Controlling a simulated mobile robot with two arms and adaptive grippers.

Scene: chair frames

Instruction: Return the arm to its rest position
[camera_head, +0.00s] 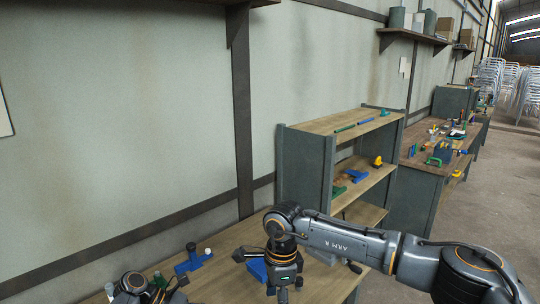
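My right arm (345,240), marked ARM R, comes in from the right above the wooden workbench (225,285). Its wrist bends down, and my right gripper (282,293) is at the bottom edge, mostly hidden or cut off. A blue part (257,268) shows just left of this wrist; I cannot tell whether they touch. My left gripper (165,291) is low at the left, partly cut off by the bottom edge, with its wrist beside it. I cannot tell how far the fingers of either gripper are apart.
A blue fixture (193,260) stands on the bench between my two arms. A shelf unit (307,165) with green and blue parts stands behind my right arm. Another cluttered workbench (425,168) is farther right. The wall (120,120) lies behind; the floor (495,200) at right is open.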

